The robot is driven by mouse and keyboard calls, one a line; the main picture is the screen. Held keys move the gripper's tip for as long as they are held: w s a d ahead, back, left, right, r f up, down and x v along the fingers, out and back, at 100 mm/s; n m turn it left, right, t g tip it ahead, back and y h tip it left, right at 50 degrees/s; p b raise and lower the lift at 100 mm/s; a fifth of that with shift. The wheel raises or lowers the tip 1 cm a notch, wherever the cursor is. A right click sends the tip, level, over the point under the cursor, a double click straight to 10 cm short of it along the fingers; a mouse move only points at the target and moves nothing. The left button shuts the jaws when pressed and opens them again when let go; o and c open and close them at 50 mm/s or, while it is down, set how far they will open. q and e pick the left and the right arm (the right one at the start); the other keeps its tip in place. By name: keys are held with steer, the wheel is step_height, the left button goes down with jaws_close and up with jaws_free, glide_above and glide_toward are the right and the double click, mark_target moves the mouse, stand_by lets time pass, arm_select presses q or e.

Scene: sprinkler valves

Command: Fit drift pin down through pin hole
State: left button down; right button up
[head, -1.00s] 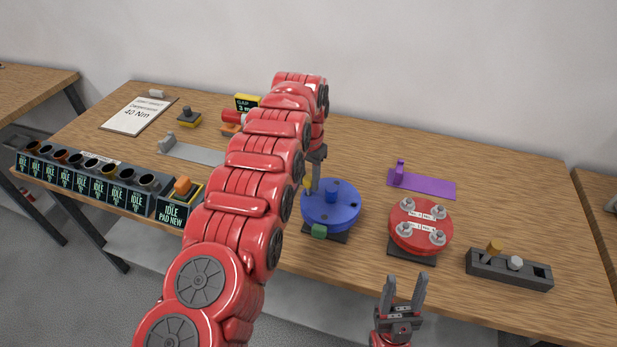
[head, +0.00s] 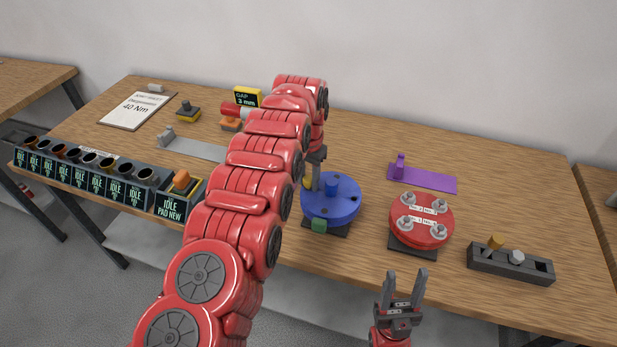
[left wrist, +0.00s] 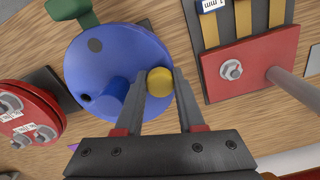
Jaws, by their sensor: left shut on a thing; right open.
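My left gripper (head: 316,182) is shut on a gold round-headed pin (left wrist: 160,82), taken as the drift pin. In the left wrist view its head sits between the two fingertips (left wrist: 160,90), over the rim of the blue disc (left wrist: 130,55). The pin's lower part is hidden, so I cannot tell whether it is in a hole. The blue disc (head: 330,205) has a raised hub, dark holes and a green tab (head: 319,225). In the head view the pin shows only as a small gold patch beside the fingers. My right gripper (head: 403,285) is open and empty before the table's front edge.
A red disc with several bolts (head: 420,232) stands right of the blue disc. A dark block (head: 510,265) holds a gold piece and a pale bolt. A purple bracket (head: 430,180) lies behind. My left arm covers the table's middle. The back right tabletop is clear.

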mark_target(308, 178)
arm_select(q)
steer(key=shift+f, duration=0.15)
steer(key=shift+c, duration=2.2)
jaws_free()
steer(key=shift+r, duration=0.45)
step_height(308, 178, up, 5)
steer(key=shift+r+b, duration=0.1)
steer(key=shift+b, duration=0.95)
step_height(308, 178, up, 11)
steer(key=p, duration=1.1)
steer(key=shift+r, duration=0.2)
steer(key=shift+s+f, duration=0.1)
